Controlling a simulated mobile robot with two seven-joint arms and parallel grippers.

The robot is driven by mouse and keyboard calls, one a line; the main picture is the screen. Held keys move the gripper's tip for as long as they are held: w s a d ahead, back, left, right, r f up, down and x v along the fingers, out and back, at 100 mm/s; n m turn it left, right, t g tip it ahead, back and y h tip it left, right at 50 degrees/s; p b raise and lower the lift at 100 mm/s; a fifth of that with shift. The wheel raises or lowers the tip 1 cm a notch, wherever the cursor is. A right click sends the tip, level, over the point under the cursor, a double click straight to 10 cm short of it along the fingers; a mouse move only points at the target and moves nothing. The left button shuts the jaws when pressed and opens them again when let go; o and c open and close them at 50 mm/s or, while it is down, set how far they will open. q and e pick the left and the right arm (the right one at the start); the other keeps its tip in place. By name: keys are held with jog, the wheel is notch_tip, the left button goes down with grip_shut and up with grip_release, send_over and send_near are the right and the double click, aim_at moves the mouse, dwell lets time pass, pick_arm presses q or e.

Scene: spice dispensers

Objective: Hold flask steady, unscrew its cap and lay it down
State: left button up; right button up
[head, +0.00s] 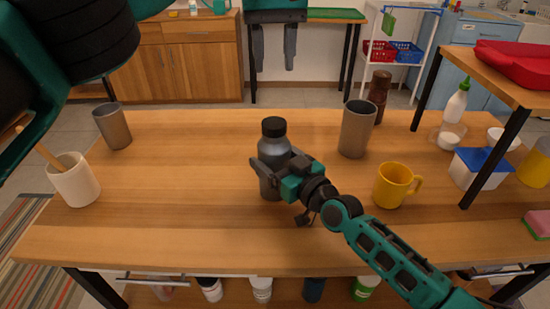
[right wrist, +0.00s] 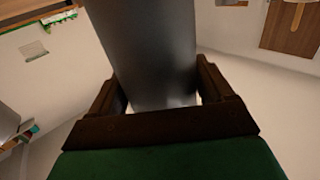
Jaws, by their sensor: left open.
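The flask (head: 273,150) is a grey bottle with a black cap (head: 274,127), upright on the wooden table near its middle. My right gripper (head: 279,172) reaches in from the lower right, low on the flask, with a finger on each side. In the right wrist view the grey flask body (right wrist: 150,50) fills the space between the dark fingers, which appear to touch it. The cap is on the flask and clear of both grippers. My left gripper (head: 55,85) looms large at the top left, close to the camera, open and away from the flask; its fingertips are hard to make out.
A grey cup (head: 357,130) and brown grinder (head: 380,92) stand right of the flask, a yellow mug (head: 393,186) nearer. A metal cup (head: 113,127) and white pot (head: 74,181) stand at left. The table (head: 180,190) left of the flask is clear.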

jog(key=c, duration=1)
jog(key=shift+c, duration=0.2)
dwell(0.3)
